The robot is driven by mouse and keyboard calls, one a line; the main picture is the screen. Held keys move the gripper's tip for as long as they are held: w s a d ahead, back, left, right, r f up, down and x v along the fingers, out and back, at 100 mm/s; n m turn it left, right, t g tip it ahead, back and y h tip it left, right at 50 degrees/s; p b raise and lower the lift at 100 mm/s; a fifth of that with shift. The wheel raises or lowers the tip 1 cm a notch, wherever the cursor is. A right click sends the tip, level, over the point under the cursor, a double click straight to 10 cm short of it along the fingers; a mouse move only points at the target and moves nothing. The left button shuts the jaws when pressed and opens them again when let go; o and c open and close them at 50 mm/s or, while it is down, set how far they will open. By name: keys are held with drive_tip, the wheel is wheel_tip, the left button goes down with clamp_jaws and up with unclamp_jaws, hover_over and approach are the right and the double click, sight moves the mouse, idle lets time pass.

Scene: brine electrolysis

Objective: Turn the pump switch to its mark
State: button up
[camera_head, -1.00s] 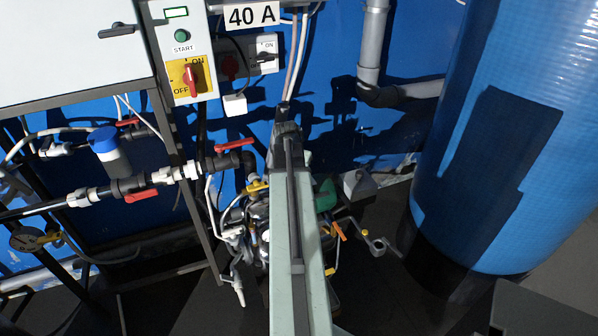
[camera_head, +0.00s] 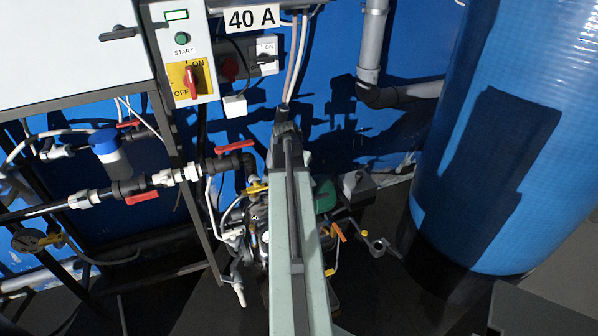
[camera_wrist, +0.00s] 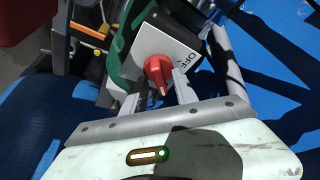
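In the wrist view, the pump switch is a red rotary knob (camera_wrist: 157,70) on a white plate (camera_wrist: 180,45). The plate carries the word OFF near its right edge. The knob's pointer is aimed toward my gripper, at the bottom of the picture. My gripper (camera_wrist: 160,84) is open, with one finger on each side of the lower part of the knob. I cannot tell whether either finger touches it. In the head view, my arm hides the gripper and the knob. The mark is not clearly visible.
A green pump part (camera_head: 325,196) and orange valve handle (camera_head: 338,231) lie right of my arm. White hoses and pipes crowd its left. A large blue tank (camera_head: 500,130) stands at right. Another red switch on a yellow plate (camera_head: 179,72) is on the upper-left panel.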

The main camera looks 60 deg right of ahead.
drive_tip(key=p+v, duration=0.5)
drive_tip(key=v, duration=0.1)
drive_tip(key=shift+a+r, duration=0.2)
drive_tip(key=shift+r, duration=0.15)
drive_tip(key=shift+p, duration=0.35)
